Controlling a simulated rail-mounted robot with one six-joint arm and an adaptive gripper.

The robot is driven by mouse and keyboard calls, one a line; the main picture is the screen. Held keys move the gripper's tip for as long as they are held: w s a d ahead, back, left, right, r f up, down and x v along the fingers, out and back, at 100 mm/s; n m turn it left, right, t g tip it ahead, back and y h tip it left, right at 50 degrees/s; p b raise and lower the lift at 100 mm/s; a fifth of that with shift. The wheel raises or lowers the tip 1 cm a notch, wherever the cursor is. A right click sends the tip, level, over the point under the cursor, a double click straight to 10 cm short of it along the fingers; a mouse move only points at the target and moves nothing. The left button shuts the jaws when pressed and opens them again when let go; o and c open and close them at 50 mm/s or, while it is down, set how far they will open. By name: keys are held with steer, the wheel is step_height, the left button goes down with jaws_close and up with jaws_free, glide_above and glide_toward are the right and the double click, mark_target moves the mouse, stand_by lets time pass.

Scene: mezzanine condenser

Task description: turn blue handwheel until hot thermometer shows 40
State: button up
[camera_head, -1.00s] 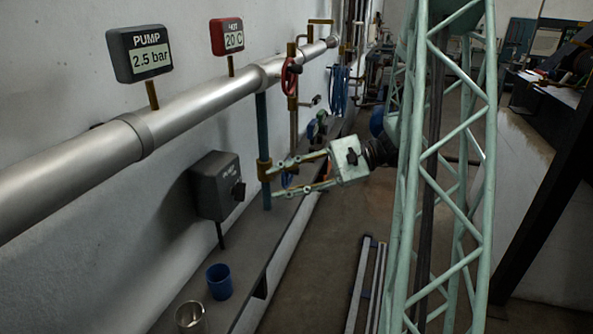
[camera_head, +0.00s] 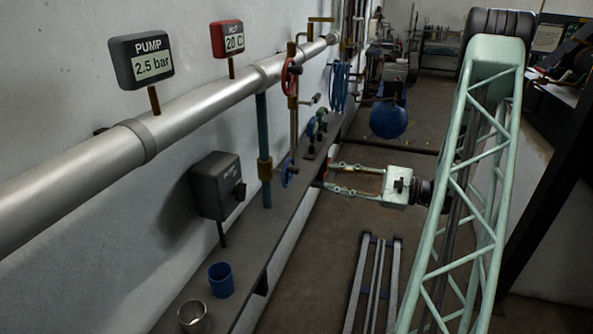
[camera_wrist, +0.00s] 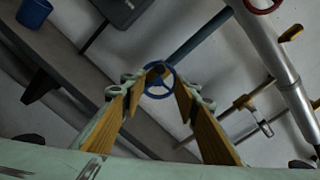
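The blue handwheel (camera_head: 287,172) is on the teal vertical pipe below the large silver pipe. In the wrist view the blue handwheel (camera_wrist: 159,82) shows upright between the fingertips. My gripper (camera_head: 323,176) is open and empty, with its two fingers pointing left at the wheel. In the head view a gap lies between the fingertips and the wheel. The yellow finger pads of my gripper (camera_wrist: 158,90) also show in the wrist view. The red hot thermometer (camera_head: 228,38) on the silver pipe reads 20 C; its label is partly blurred.
The pump gauge (camera_head: 141,58) reads 2.5 bar. A blue cup (camera_head: 221,280) and a metal cup (camera_head: 193,316) stand on the ledge (camera_head: 262,236). A red handwheel (camera_head: 288,74) sits higher up. Floor rails (camera_head: 374,275) lie at right.

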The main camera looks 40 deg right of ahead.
mark_target(299, 171)
steer(key=shift+d+f, duration=0.1)
steer(key=shift+d, duration=0.05)
stand_by(0.4)
steer(key=shift+b+x, duration=0.75)
steer(key=shift+x, duration=6.1)
steer(key=c, duration=0.8)
